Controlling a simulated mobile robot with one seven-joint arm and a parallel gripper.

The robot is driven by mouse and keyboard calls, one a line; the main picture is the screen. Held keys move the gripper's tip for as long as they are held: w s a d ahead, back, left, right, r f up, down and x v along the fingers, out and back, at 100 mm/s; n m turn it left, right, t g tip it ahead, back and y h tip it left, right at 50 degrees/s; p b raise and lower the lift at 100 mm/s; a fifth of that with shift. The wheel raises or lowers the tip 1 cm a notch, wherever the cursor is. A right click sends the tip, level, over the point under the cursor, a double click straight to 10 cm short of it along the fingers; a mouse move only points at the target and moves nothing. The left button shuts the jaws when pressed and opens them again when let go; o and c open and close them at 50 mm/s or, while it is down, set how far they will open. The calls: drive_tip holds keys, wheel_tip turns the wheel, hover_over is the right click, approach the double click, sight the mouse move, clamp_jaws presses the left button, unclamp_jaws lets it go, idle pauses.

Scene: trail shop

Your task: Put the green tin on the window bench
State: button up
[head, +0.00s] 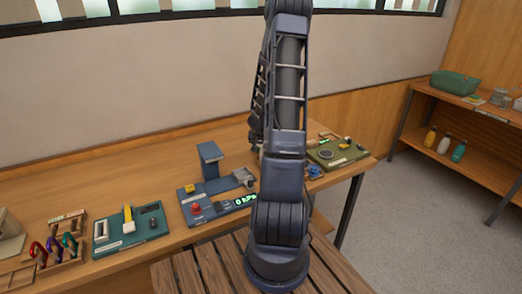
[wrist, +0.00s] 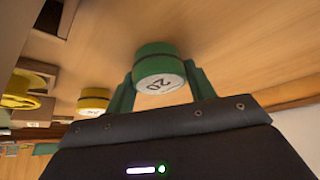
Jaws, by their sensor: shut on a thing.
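The green tin (wrist: 158,50) is in the wrist view, with a dark band and a white end marked with a number, which faces the camera. My gripper (wrist: 162,80) is shut on it, one green finger on each side. Wood fills the view behind the tin; I cannot tell whether the tin touches it. In the head view my arm hides the gripper and tin. A long wooden bench (head: 110,166) runs along the wall below the window and carries several devices. A slatted wooden top (head: 205,272) is in front of it.
The head view shows a button device (head: 197,209), a carabiner rack (head: 58,245) and, at right, a shelf (head: 425,88) with a green basket (head: 455,82).

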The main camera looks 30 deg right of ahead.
drive_tip(key=shift+r, duration=0.1)
drive_tip(key=shift+a+r, duration=0.1)
drive_tip(key=shift+r, duration=2.85)
drive_tip(key=shift+r, duration=0.1)
wheel_tip(320, 180, up, 22)
drive_tip(key=w+a+f+n, duration=0.1)
drive_tip(key=w+a+f, duration=0.4)
drive_tip(key=a, duration=0.3)
drive_tip(key=w+a+f+n+y, duration=0.1)
drive_tip(key=w+a+f, duration=0.4)
drive_tip(key=a+f, duration=0.2)
drive_tip(key=w+a+f+n, duration=0.1)
drive_tip(key=w+a+f, duration=0.4)
drive_tip(key=a, duration=0.4)
drive_tip(key=shift+w+a+f+t+y, duration=0.2)
drive_tip(key=shift+f+t+y, duration=0.15)
drive_tip(key=shift+f, duration=0.35)
